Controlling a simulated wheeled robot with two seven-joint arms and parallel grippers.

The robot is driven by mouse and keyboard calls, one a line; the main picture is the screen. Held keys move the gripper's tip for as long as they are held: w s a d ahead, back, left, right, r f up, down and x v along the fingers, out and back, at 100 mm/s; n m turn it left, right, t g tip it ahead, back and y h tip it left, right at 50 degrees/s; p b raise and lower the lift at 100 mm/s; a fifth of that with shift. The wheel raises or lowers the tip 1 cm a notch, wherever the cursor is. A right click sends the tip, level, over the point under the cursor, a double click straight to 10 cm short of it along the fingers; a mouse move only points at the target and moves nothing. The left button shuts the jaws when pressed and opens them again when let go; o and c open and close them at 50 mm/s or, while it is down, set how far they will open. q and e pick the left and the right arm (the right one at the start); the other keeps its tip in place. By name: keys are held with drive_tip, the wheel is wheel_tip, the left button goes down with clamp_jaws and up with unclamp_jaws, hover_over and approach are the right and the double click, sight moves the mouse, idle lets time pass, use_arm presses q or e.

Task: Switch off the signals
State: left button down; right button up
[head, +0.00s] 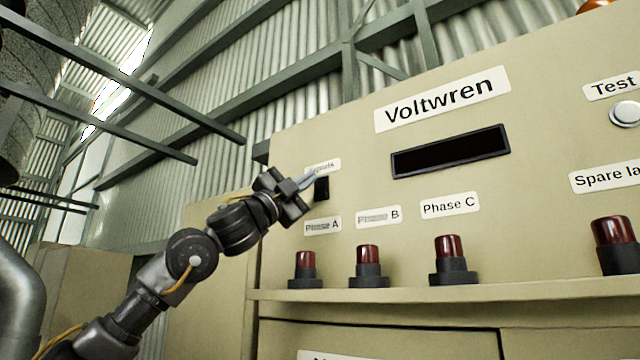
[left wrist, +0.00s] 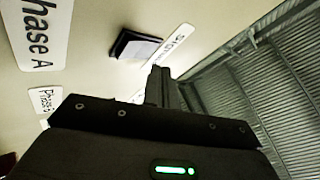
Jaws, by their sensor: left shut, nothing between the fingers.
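The signals switch (head: 322,189) is a small black rocker on the beige cabinet, below a white "Signals" label (head: 324,165). It also shows in the left wrist view (left wrist: 134,46), with its label (left wrist: 178,40) beside it. My left gripper (head: 312,178) is shut and empty, its fingertips close to the switch and label in the head view. In the left wrist view the fingertips (left wrist: 158,72) overlap the label and lie beside the switch; I cannot tell if they touch the panel. Dark red lamps for Phase A (head: 305,260), Phase B (head: 368,256) and Phase C (head: 449,249) look unlit. My right gripper is not in view.
The cabinet panel also bears a dark display (head: 451,152) under a "Voltwren" plate (head: 443,98), a round Test button (head: 625,114) and a spare lamp (head: 613,233) at the right. A ledge (head: 450,291) juts out under the lamps. The space left of the cabinet front holds my arm.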

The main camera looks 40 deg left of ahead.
use_arm(q)
drive_tip(key=shift+s+f+b, duration=0.15)
drive_tip(key=shift+s+b, duration=0.55)
drive_tip(key=shift+s, duration=0.55)
drive_tip(key=shift+s+f+b, duration=0.15)
drive_tip(key=shift+s+b, duration=0.55)
drive_tip(key=shift+s, duration=0.5)
